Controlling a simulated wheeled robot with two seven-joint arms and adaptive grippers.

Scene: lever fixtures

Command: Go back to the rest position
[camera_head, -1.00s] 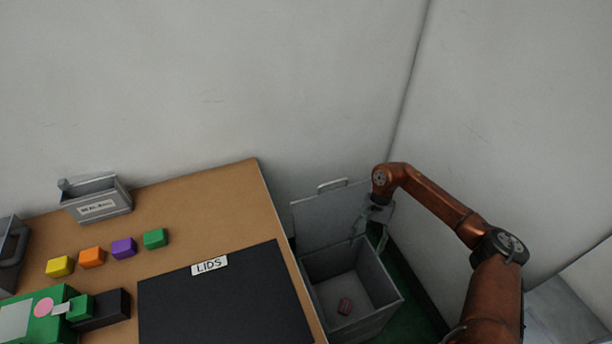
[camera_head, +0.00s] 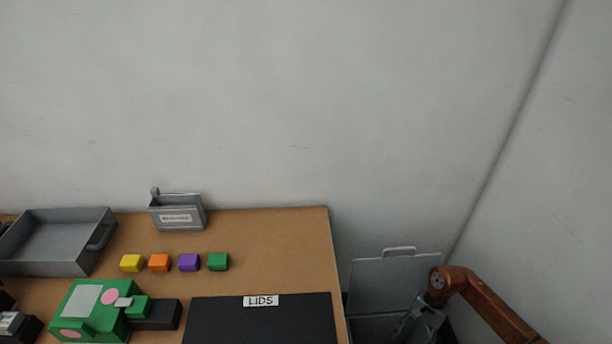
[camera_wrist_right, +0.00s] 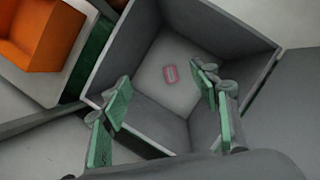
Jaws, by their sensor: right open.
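My right arm (camera_head: 485,300) comes in from the right in the head view. Its gripper (camera_head: 408,330) is beside the open lid (camera_head: 397,280) of the grey bin, near the bottom edge of the picture. In the right wrist view the right gripper (camera_wrist_right: 165,105) is open and empty, its green-padded fingers spread above the open grey bin (camera_wrist_right: 125,50). My left gripper is not in view.
The brown table (camera_head: 285,240) holds a grey tray (camera_head: 60,240), a small labelled box (camera_head: 178,215), several coloured blocks (camera_head: 160,263), a green fixture (camera_head: 90,310) and a black mat (camera_head: 262,325) marked LIDS. The bin stands right of the table, near the wall corner.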

